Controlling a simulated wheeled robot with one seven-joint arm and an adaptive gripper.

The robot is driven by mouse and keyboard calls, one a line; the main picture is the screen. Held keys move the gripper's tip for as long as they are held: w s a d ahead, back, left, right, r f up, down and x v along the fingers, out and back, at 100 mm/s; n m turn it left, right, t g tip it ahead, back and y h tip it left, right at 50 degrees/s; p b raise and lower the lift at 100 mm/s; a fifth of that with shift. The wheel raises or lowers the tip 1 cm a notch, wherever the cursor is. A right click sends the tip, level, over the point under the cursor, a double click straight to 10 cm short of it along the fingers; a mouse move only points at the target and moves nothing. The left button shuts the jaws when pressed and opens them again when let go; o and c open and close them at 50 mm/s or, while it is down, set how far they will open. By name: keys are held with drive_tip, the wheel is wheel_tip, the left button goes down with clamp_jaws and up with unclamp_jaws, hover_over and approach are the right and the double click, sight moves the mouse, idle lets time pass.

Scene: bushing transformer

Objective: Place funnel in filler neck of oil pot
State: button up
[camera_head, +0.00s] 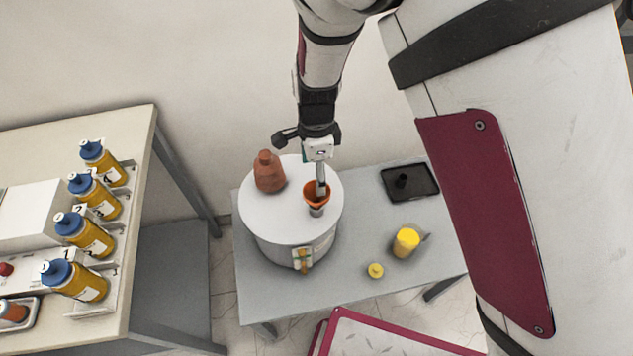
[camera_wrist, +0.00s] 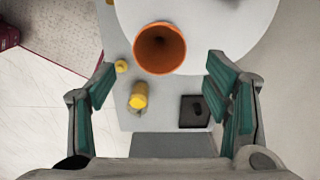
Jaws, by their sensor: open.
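The orange funnel (camera_head: 316,193) stands mouth up at the grey filler neck (camera_head: 316,211) on the white top of the oil pot (camera_head: 262,222). In the wrist view the funnel (camera_wrist: 160,48) shows its round mouth from above, and its stem and the neck are hidden. My gripper (camera_head: 320,178) is above the pot, close to the funnel in the head view. In the wrist view its green-padded fingers (camera_wrist: 164,88) are wide apart with nothing held between them, and the funnel lies beyond them. The oil pot (camera_wrist: 226,25) fills the upper part of that view.
A brown bushing (camera_head: 269,172) stands on the pot beside the funnel. The grey table (camera_head: 345,275) also holds a yellow cup (camera_head: 406,241), a yellow cap (camera_head: 375,270) and a black tray (camera_head: 409,182). Several blue-capped bottles (camera_head: 84,234) stand on the left bench (camera_head: 140,140).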

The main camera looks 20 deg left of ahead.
wheel_tip(320, 180, up, 4)
drive_tip(key=shift+f, duration=0.1)
drive_tip(key=d+r+n+t+y, duration=0.2)
drive_tip(key=d+r+n, duration=0.3)
drive_tip(key=d+r, duration=1.5)
drive_tip(key=s+d+r+n+t+h, duration=0.1)
drive_tip(key=s+d+r+n, duration=0.2)
drive_tip(key=s+d, duration=0.4)
drive_tip(key=s+d+r+n+t+h, duration=0.1)
drive_tip(key=s+d+r+n+t, duration=0.1)
drive_tip(key=s+d, duration=0.5)
wheel_tip(320, 180, up, 3)
drive_tip(key=shift+d+f+n+t, duration=0.2)
drive_tip(key=shift+n+t, duration=0.1)
drive_tip(key=shift+n, duration=0.5)
